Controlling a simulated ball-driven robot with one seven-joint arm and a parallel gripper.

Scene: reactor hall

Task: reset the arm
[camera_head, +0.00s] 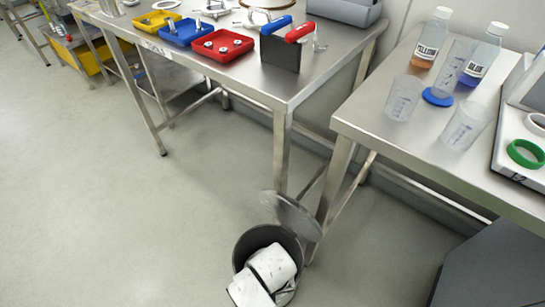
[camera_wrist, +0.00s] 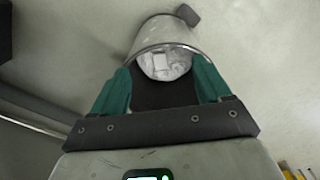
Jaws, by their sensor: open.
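My gripper (camera_wrist: 163,66) shows in the wrist view with its two green fingers wide apart and nothing between them. A grey, round-rimmed shape and a dark area lie beyond the fingers, and they look like parts of the bin. In the head view the grey bin (camera_head: 240,254) stands on the floor with its lid (camera_head: 292,216) raised and tilted. White blocky parts with dark joints cover most of its mouth; they look like my own arm. My fingers cannot be made out there, and the bin's inside is mostly hidden.
A steel table (camera_head: 262,92) holds a yellow tray (camera_head: 157,23), blue tray (camera_head: 187,32), red tray (camera_head: 223,45) and black block (camera_head: 281,54). A right-hand bench (camera_head: 385,130) bears bottles and clear beakers. The floor (camera_head: 120,230) at left is clear.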

